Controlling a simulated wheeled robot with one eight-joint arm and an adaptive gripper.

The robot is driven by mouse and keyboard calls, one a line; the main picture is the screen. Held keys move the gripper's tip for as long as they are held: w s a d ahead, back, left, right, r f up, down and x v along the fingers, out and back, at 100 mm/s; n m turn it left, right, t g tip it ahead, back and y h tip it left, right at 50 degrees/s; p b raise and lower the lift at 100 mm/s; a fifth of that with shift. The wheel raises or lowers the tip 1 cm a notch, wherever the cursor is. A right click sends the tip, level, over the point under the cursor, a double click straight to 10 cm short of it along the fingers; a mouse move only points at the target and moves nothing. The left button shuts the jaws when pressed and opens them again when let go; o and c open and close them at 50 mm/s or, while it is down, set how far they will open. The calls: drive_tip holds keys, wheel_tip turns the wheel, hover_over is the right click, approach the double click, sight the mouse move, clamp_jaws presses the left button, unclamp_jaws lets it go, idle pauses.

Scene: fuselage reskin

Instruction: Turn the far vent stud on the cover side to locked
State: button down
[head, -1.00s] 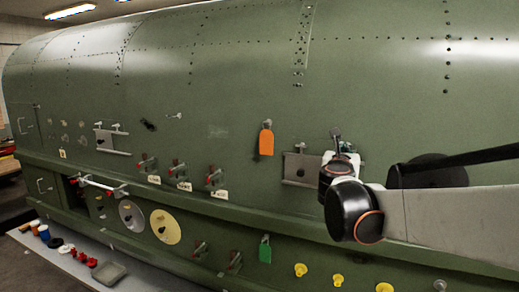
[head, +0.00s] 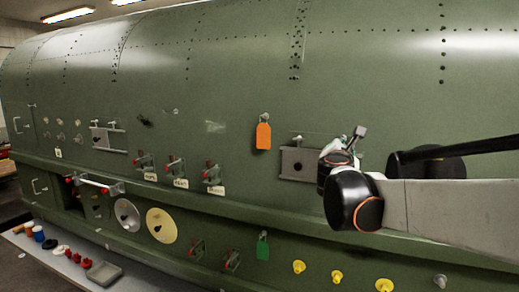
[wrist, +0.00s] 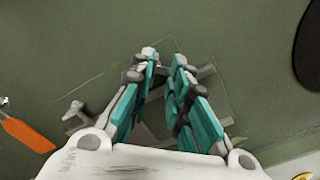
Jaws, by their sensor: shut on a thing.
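A grey vent cover plate (head: 290,172) with a dark hole sits on the green fuselage side. One small stud (head: 298,139) shows at its upper left edge; a stud with a pale handle also shows left of my gripper in the wrist view (wrist: 73,110). My gripper (head: 328,158) is at the plate's right side. In the wrist view my gripper (wrist: 166,62) has its teal-padded fingers drawn close together, shut on a vent stud. The fingers hide most of that stud, so its turn position cannot be told.
An orange tag (head: 263,136) hangs left of the plate. Red-marked clamps (head: 212,175) and another grey plate (head: 98,140) are farther left.

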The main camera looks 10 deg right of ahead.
drive_tip(key=m+b, duration=0.1)
drive_tip(key=m, duration=0.5)
drive_tip(key=f+m+b, duration=0.1)
drive_tip(key=m, duration=0.2)
drive_tip(key=shift+s+a+m+b, duration=0.2)
drive_tip(key=shift+s+m+b, duration=0.05)
drive_tip(key=shift+m+b, duration=0.05)
idle(0.5)
